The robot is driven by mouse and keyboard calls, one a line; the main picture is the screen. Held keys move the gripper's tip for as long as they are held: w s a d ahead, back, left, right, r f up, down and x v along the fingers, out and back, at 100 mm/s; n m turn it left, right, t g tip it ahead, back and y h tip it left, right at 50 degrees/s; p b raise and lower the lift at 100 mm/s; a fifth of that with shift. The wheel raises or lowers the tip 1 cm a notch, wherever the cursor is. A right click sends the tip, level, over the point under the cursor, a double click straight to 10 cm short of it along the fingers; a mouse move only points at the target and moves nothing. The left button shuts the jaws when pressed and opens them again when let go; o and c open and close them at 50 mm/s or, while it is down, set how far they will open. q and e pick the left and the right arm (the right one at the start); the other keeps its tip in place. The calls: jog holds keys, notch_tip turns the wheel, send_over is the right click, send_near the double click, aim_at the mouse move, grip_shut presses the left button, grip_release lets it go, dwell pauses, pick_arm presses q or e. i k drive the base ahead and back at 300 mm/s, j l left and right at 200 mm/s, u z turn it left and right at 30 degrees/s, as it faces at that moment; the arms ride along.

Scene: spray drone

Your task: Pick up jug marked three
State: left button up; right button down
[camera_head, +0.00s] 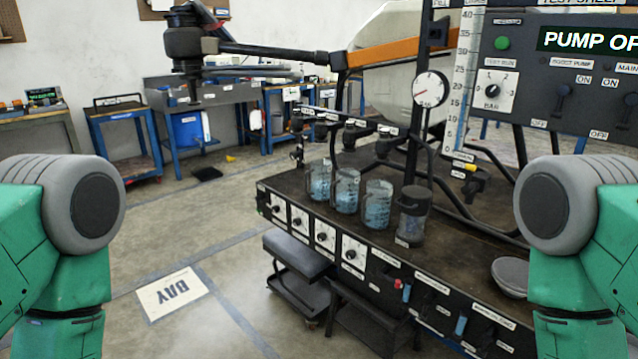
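Three clear jugs with blue liquid stand upright in a row on the dark bench top (455,235). They are the left jug (319,182), the middle jug (347,190) and the right jug (377,205). A darker grey container (412,216) with a label at its base stands just right of them. The numbers on the jugs are too small to read, so I cannot tell which is marked three. Only green and grey parts of my two arms show at the left and right edges. Neither gripper is in view.
Nozzles hang behind the jugs, under a drone arm (270,50). A pressure gauge (430,90) and a control panel (570,80) stand at the right. A round grey dish (511,275) is at the bench's right. Knobs line the bench's front (325,237). A low stool (298,255) stands below.

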aim_at(320, 171)
jog(key=z, duration=0.65)
jog(key=i+j+z, duration=0.3)
jog(key=j, duration=0.15)
jog(key=i+j+z, duration=0.1)
jog(key=j+z, duration=0.55)
jog(key=j, duration=0.3)
jog(key=i+j+z, duration=0.1)
jog(key=j+z, duration=0.25)
jog(key=j, duration=0.25)
